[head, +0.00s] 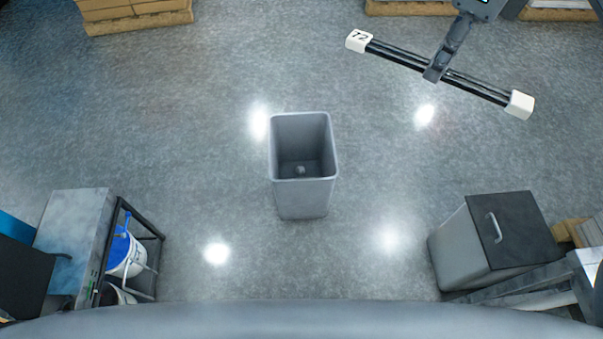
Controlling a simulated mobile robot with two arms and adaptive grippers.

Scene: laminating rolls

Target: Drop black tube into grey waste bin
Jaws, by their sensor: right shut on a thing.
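The grey waste bin (305,195) stands upright on the floor in the middle of the head view, its open top facing up. A small light spot shows at its bottom. The black tube (398,54) has white end caps, the left one marked T2. It is at the upper right, slanting down to the right. My right gripper (436,72) is shut on the tube near its middle and holds it to the right of the bin and farther back, not over the opening. My left gripper is not in view.
A grey box with a black handled lid (512,235) stands at the lower right. A dark rack (150,240) with white and blue buckets is at the lower left. Stacked cardboard (135,18) lies at the back left. The floor around the bin is clear.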

